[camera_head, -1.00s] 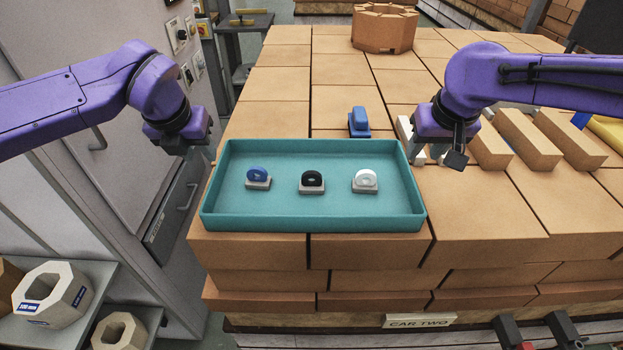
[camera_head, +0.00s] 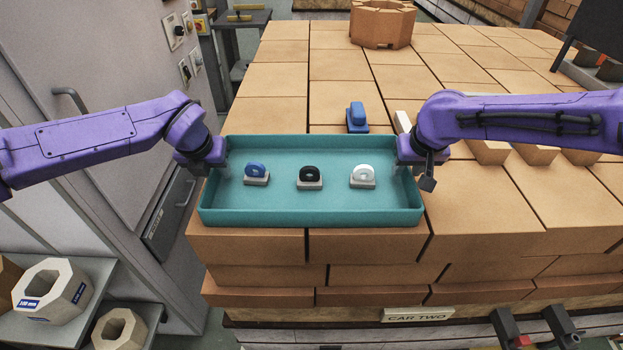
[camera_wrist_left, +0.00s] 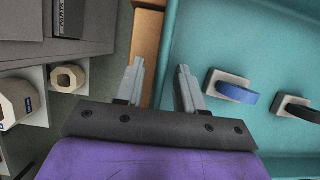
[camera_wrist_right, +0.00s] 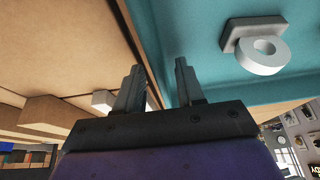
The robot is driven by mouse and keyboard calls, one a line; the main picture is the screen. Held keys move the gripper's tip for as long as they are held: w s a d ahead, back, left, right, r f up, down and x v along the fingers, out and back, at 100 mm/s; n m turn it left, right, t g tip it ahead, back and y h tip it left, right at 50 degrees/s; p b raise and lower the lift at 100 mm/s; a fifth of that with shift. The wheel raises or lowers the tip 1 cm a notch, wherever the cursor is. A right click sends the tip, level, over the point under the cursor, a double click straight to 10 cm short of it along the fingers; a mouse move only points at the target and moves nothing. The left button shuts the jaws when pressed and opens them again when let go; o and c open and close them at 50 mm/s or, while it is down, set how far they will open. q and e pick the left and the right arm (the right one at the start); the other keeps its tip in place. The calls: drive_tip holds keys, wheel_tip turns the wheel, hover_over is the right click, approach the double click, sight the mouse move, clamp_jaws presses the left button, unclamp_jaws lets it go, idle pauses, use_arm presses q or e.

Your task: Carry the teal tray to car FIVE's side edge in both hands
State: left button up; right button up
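The teal tray (camera_head: 310,218) lies flat on the brick stack's top near its front edge. It holds a blue ring (camera_head: 256,169), a black ring (camera_head: 310,173) and a white ring (camera_head: 362,173), each on a small grey base. My left gripper (camera_head: 217,167) is at the tray's left end; in the left wrist view its fingers (camera_wrist_left: 160,82) are apart, with the tray's wall between them. My right gripper (camera_head: 407,168) is at the right end; in the right wrist view its fingers (camera_wrist_right: 157,80) are apart on either side of the wall. Car FIVE's sign is not in view.
A plate reading CAR TWO (camera_head: 418,315) is on the stack's front. A blue object (camera_head: 357,117) sits behind the tray, and an octagonal brick ring (camera_head: 382,25) stands farther back. A grey cabinet (camera_head: 100,80) and a shelf with octagonal blocks (camera_head: 50,291) are at the left.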

use_arm(q)
drive_tip(key=shift+s+r, duration=0.1)
drive_tip(key=shift+s, duration=0.05)
clamp_jaws()
use_arm(e)
drive_tip(key=shift+s+r, duration=0.1)
clamp_jaws()
